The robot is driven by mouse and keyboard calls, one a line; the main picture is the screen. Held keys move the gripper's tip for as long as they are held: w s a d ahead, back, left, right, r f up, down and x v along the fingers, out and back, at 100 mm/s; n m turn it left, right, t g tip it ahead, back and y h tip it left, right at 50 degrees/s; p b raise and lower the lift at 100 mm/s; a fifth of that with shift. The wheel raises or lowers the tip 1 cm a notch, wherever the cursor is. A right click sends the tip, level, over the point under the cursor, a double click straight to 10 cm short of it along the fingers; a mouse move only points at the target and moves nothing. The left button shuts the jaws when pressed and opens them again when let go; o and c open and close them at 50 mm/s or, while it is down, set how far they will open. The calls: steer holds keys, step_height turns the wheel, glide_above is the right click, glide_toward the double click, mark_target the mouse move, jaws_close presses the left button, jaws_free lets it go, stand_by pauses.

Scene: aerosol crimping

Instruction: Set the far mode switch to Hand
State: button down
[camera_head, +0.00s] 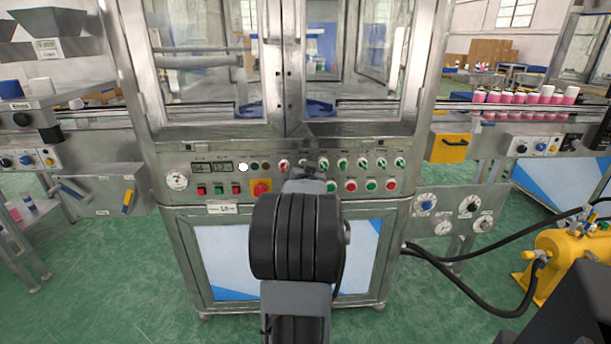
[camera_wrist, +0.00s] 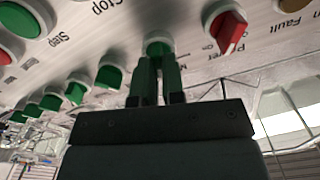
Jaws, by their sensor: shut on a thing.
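My gripper (camera_wrist: 158,75) is up against the machine's control panel (camera_head: 225,178), its two fingers shut on a green switch knob (camera_wrist: 158,46) in the upper row. This knob is just beside the red power knob (camera_wrist: 229,30). The fingers hide part of the knob and its label, so I cannot read its position or name. In the head view my gripper (camera_head: 308,174) covers that spot. More green knobs (camera_wrist: 110,74) continue the row, to the right in the head view (camera_head: 342,163). No readable label shows which knob is the far mode switch.
Below the knobs are red and green push buttons, including a green step button (camera_wrist: 22,20), and a red emergency button (camera_head: 261,188) on yellow. Glass doors (camera_head: 205,60) stand above. A yellow pump (camera_head: 565,262) with black hoses stands at the right. Green floor is open in front.

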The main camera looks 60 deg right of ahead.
steer(key=shift+w+a+n+b, duration=0.1)
steer(key=shift+n+b, duration=2.05)
steer(key=shift+n, duration=0.15)
steer(key=shift+w+n+b, duration=0.1)
steer(key=shift+n+b, duration=2)
steer(key=shift+n, duration=0.2)
steer(key=c, duration=1.2)
jaws_free()
steer(key=shift+p+v, duration=1.15)
steer(key=shift+v, duration=5.75)
